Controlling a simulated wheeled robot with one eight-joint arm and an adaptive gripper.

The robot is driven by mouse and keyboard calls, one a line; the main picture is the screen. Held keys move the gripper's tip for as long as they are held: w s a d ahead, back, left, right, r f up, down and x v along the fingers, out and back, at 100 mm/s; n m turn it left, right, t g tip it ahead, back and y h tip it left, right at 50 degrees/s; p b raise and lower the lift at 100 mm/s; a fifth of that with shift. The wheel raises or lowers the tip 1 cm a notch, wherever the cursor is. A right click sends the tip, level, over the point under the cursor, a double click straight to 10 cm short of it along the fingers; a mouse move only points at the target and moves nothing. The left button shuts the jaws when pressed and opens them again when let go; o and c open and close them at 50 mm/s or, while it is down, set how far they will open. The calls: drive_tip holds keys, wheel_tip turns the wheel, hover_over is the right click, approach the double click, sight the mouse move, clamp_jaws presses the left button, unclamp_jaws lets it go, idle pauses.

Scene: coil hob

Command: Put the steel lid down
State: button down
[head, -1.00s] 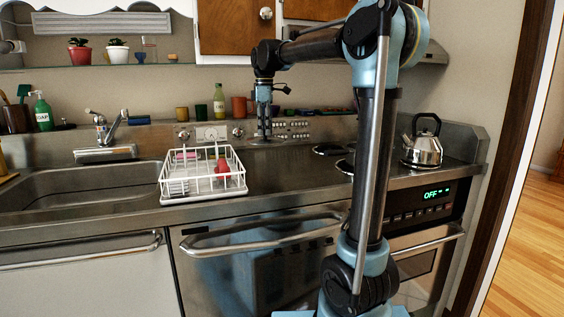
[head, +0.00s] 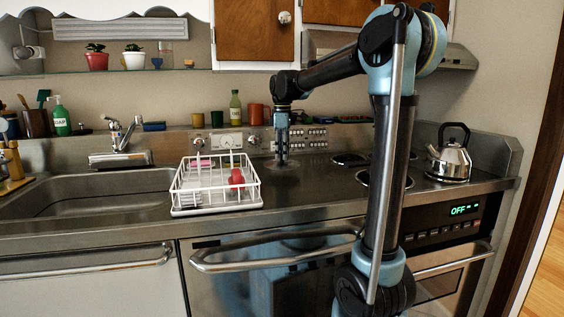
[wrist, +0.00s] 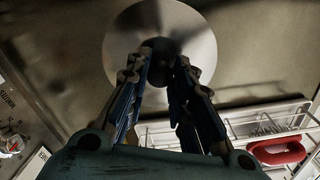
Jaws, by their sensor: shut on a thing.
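The steel lid (head: 284,165) is a flat, shiny disc, level on or just above the steel counter behind and right of the dish rack; I cannot tell if it touches. In the wrist view the lid (wrist: 196,32) shows as a round brushed disc with a dark knob at its middle. My gripper (head: 281,157) points straight down over the lid. In the wrist view my gripper's fingertips (wrist: 161,62) close on the knob, which they partly hide.
A white wire dish rack (head: 215,207) with a red item stands left of the lid. Dark coil burners (head: 376,179) and a steel kettle (head: 449,163) are to the right. Mugs and a green bottle (head: 235,108) line the ledge behind. Bare counter lies in front of the lid.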

drive_tip(key=shift+f, duration=1.4)
drive_tip(key=c, duration=1.4)
unclamp_jaws()
drive_tip(key=shift+f, duration=0.1)
wheel_tip(320, 180, up, 12)
